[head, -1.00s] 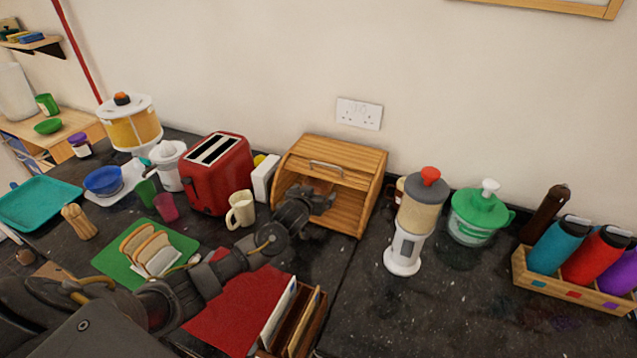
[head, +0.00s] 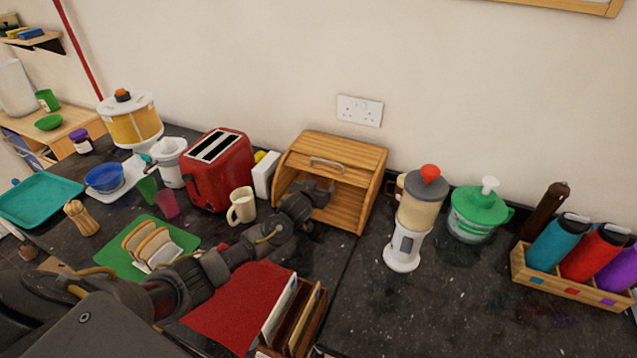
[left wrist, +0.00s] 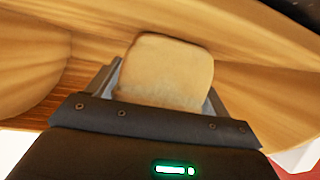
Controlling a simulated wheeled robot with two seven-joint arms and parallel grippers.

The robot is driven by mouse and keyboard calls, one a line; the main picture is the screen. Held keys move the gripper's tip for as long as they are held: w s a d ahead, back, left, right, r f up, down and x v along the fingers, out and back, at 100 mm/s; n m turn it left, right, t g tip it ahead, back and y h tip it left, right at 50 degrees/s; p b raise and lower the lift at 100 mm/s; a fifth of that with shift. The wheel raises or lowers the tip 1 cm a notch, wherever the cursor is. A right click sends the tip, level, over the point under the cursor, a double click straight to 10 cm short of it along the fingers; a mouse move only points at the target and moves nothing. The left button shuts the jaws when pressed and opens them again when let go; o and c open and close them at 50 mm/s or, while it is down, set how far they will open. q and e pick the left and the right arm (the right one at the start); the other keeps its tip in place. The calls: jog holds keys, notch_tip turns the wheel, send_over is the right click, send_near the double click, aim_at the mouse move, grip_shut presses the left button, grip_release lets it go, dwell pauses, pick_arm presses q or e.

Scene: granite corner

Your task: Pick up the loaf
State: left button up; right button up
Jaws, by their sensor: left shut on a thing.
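A wooden bread bin (head: 350,185) with a roll-top lid and a metal handle stands against the wall, its front open. My left gripper (head: 318,192) reaches into the opening. In the left wrist view a pale tan loaf (left wrist: 168,72) sits between the two fingers of my left gripper (left wrist: 165,85), which are shut on it. Wooden walls of the bin surround it there. In the head view the loaf is hidden behind the gripper and the bin's shade. My right gripper is not in view.
A cream mug (head: 241,206) and a red toaster (head: 218,170) stand left of the bin. A dispenser with a red knob (head: 413,220) stands close on the right. A red cloth (head: 235,310) lies in front.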

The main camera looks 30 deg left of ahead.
pick_arm(q)
jog(key=shift+r, duration=0.15)
jog(key=shift+r+p, duration=0.45)
jog(key=shift+p, duration=0.2)
jog(key=s+p, duration=0.2)
jog(key=s+d+p, duration=0.1)
jog(key=s+p, duration=0.1)
jog(key=s, duration=0.1)
jog(key=s+r+p, duration=0.1)
jog(key=s+p, duration=0.1)
jog(key=s, duration=0.1)
jog(key=shift+s+d+p, duration=0.1)
jog(key=shift+d+p, duration=0.1)
jog(key=shift+p, duration=0.2)
jog(key=s, duration=0.3)
jog(key=s+f+b, duration=0.1)
jog(key=s, duration=0.1)
jog(key=shift+d, duration=0.4)
notch_tip(320, 180, up, 14)
jog(key=shift+w, duration=0.15)
jog(key=shift+a, duration=0.1)
